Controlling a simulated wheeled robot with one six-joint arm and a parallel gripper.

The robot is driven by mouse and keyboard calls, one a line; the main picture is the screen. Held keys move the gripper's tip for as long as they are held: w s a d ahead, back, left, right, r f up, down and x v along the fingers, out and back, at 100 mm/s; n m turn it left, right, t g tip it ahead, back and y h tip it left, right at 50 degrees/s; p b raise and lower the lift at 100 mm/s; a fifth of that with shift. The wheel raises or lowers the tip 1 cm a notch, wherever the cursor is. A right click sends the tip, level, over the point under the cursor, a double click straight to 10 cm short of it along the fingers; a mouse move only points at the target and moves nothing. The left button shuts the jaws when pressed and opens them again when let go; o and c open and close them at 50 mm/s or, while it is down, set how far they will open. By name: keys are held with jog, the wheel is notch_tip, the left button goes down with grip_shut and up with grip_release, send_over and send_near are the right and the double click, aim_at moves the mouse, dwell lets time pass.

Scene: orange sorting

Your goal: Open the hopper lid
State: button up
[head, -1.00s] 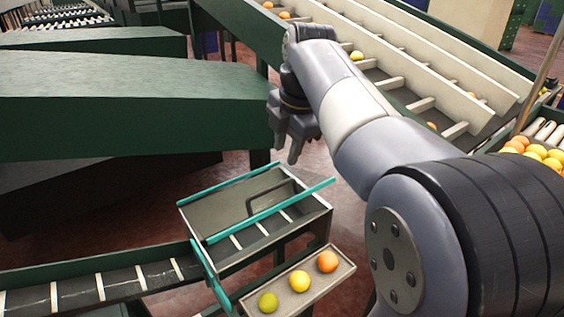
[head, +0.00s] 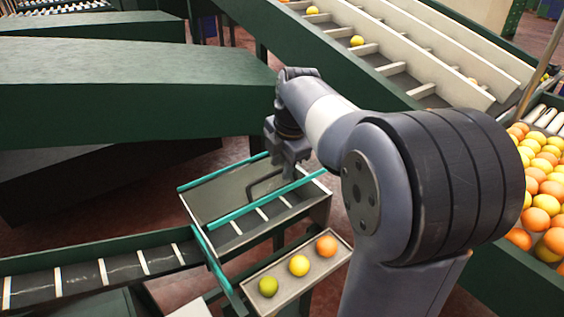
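The hopper (head: 312,214) is a grey box with teal rails, standing low in the middle of the head view. Its lid (head: 222,193) looks like a flat grey panel lying between the rails, with a dark bent bar handle (head: 252,187) near its right end. My gripper (head: 287,174) points down just above the right end of the lid, close beside the handle. The fingertips are small and dark against the hopper, so I cannot see whether they are apart or touch the handle.
A small tray (head: 262,296) with a green, a yellow and an orange fruit stands in front of the hopper. A slatted conveyor (head: 120,268) runs in from the left. A large green-sided machine (head: 130,90) is behind left. A fruit-filled bin (head: 548,276) is at right.

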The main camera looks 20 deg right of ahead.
grip_shut()
dwell(0.6)
